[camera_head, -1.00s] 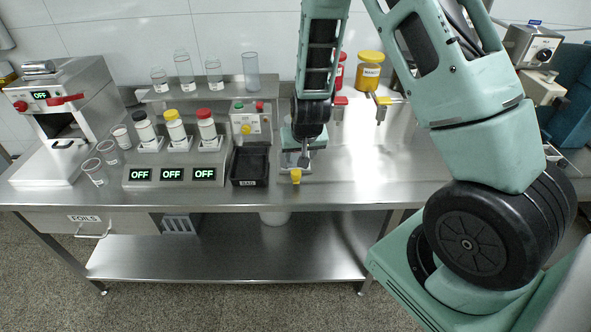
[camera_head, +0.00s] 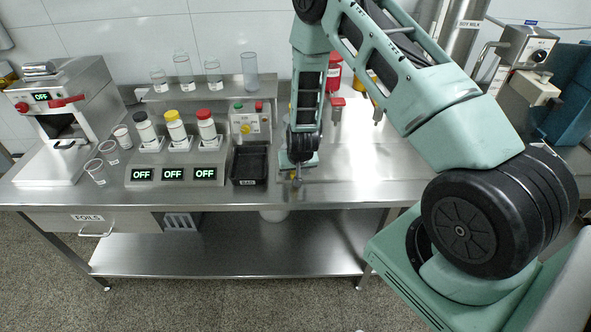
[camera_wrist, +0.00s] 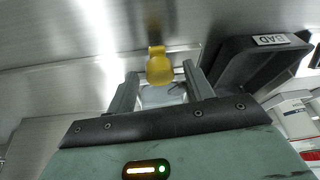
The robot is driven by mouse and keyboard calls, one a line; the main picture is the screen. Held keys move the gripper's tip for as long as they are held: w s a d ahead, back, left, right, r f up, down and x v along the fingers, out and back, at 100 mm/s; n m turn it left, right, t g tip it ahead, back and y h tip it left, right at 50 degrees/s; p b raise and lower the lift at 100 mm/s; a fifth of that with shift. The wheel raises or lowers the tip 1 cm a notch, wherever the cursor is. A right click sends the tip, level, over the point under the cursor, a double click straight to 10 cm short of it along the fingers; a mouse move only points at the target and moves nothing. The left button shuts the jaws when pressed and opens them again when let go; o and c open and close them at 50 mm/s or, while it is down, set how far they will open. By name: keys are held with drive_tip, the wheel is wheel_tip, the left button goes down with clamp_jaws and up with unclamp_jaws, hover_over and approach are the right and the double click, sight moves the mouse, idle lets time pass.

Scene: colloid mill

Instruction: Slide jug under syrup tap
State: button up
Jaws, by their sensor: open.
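A small yellow piece (camera_wrist: 159,66) with a square upper end lies between the fingertips of my open gripper (camera_wrist: 160,72) in the wrist view. Whether the fingers touch it cannot be told. A pale, partly see-through shape (camera_wrist: 163,95) shows between the fingers; I cannot tell whether it is the jug. In the head view my gripper (camera_head: 296,178) is low over the bench's front edge and hides most of the yellow piece. A red dispenser (camera_head: 334,74) with a red-topped tap (camera_head: 337,103) stands behind my arm. Another tap (camera_head: 378,113) is to its right. The yellow dispenser is mostly hidden.
A black bin marked BAD (camera_head: 249,164) stands close left of my gripper and also shows in the wrist view (camera_wrist: 236,72). A control box (camera_head: 248,122) is behind it, bottles (camera_head: 175,127) farther left. The steel bench (camera_head: 375,165) is clear to the right.

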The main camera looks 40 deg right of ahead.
clamp_jaws()
drive_tip(key=s+d+b, duration=0.1)
drive_tip(key=s+d, duration=0.1)
drive_tip(key=d, duration=0.1)
drive_tip(key=s+d+b, duration=0.1)
drive_tip(key=s+d, duration=0.2)
drive_tip(key=d, duration=0.1)
drive_tip(key=s+d+b, duration=0.2)
drive_tip(key=d, duration=0.1)
drive_tip(key=shift+s+d, duration=0.15)
drive_tip(key=shift+d, duration=0.25)
unclamp_jaws()
drive_tip(key=shift+r, duration=0.1)
drive_tip(key=b+v, duration=0.3)
drive_tip(key=v, duration=1.4)
drive_tip(key=shift+s, duration=0.2)
drive_tip(key=shift+a, duration=0.1)
